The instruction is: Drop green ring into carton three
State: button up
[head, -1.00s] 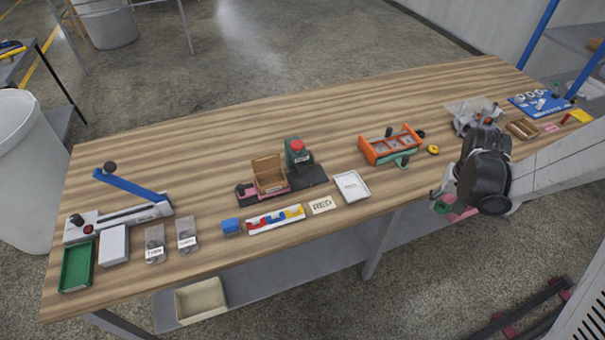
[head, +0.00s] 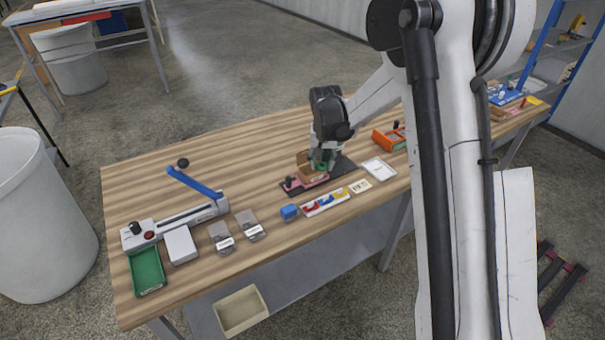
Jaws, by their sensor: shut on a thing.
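An open brown carton (head: 304,163) sits on a pink and dark fixture (head: 312,181) near the middle of the workbench. No number on it is readable. My gripper (head: 321,162) is at the right side of the carton, pointing down, shut on a small green thing (head: 321,168) that looks like the green ring.
A blue-handled lever tool (head: 190,205), a green tray (head: 146,270) and a white box (head: 180,245) stand at left. A blue block (head: 289,212), a coloured strip (head: 326,202) and a white tray (head: 378,169) lie in front. An orange rack (head: 388,137) stands at right.

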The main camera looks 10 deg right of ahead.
jog(key=w+r+m, duration=0.1)
jog(key=w, duration=0.5)
jog(key=shift+s+f+b, duration=0.1)
jog(key=shift+f+b, duration=1.35)
jog(key=shift+f, duration=1.4)
jog(key=o, duration=0.9)
jog(key=r, duration=0.4)
jog(key=s+r, duration=0.1)
jog(key=r, duration=0.7)
jog(key=shift+s+a, duration=0.15)
jog(key=shift+a, duration=0.1)
